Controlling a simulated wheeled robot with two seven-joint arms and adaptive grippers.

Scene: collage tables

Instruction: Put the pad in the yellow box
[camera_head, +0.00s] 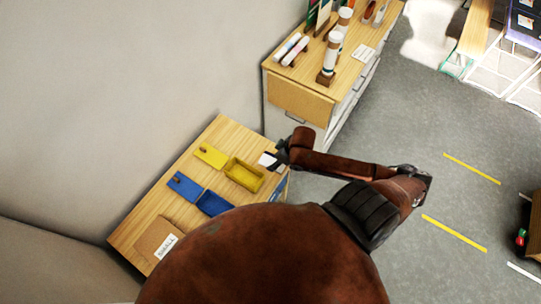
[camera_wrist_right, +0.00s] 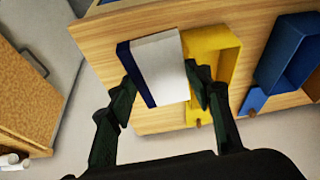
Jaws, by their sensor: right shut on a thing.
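The pad (camera_wrist_right: 160,68) is a white block with a dark blue side. My right gripper (camera_wrist_right: 163,92) is shut on it, with one finger at each side. In the head view the pad (camera_head: 267,159) shows as a small white patch at my right gripper (camera_head: 277,158), at the table's right edge. The open yellow box (camera_head: 243,175) lies just left of it and below in that view. In the wrist view the yellow box (camera_wrist_right: 228,62) is right of the pad, partly hidden by a finger. My left gripper is not in view.
A yellow lid (camera_head: 211,155) with a knob lies beside the yellow box. A blue lid (camera_head: 185,187) and blue box (camera_head: 213,204) lie nearer. A brown item labelled SMALL (camera_head: 160,238) is at the near end. A wooden cabinet (camera_head: 300,102) stands beyond the table.

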